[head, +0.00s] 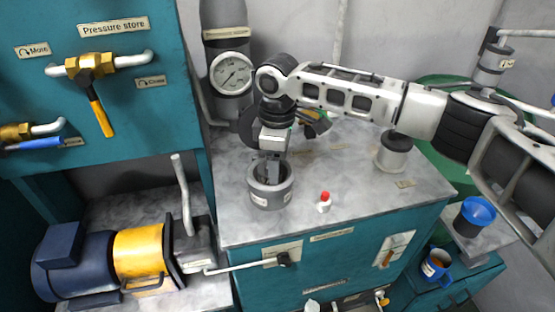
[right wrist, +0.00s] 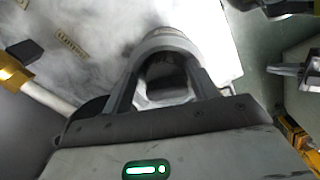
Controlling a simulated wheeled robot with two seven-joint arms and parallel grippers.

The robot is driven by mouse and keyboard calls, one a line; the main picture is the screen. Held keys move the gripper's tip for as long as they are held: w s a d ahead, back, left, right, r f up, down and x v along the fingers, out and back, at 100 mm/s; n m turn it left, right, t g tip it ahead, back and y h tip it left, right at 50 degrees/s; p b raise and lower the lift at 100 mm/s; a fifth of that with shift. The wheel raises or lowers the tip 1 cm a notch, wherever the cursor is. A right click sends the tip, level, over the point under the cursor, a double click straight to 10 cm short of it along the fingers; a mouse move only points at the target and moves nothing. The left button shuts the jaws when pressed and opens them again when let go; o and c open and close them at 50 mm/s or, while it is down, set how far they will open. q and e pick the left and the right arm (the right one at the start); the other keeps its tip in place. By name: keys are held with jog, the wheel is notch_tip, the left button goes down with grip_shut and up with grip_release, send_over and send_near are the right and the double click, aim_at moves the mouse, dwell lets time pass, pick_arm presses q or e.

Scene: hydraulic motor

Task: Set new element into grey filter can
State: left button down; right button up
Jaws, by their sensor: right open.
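The grey filter can (head: 270,197) stands upright and open-topped on the grey bench, with a pale label on its front. My right gripper (head: 271,178) points down at the can, its fingertips at or inside the mouth. In the right wrist view the fingers (right wrist: 165,90) are spread apart, with the can's rim (right wrist: 168,42) and dark opening beyond and between them. I see a pale surface low in the opening but cannot tell whether it is an element. A pale cylinder with a dark top (head: 393,157) stands farther right on the bench; I cannot tell whether it is the new element. My left gripper is not in view.
A small white bottle with a red cap (head: 324,203) stands close right of the can. A pressure gauge (head: 231,73) and pipe rise behind. A lever (head: 240,265) sticks out at the bench front. Bench space right of the bottle is clear.

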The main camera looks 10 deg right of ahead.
jog(key=shift+s+a+f, duration=0.25)
jog(key=shift+s+f, duration=0.25)
jog(key=shift+f, duration=0.25)
jog(key=shift+w+r+b, duration=0.1)
jog(key=shift+r+b, duration=0.35)
jog(key=shift+b, duration=0.05)
notch_tip(320, 180, up, 13)
jog(key=shift+w, duration=0.15)
jog(key=shift+d+f, duration=0.1)
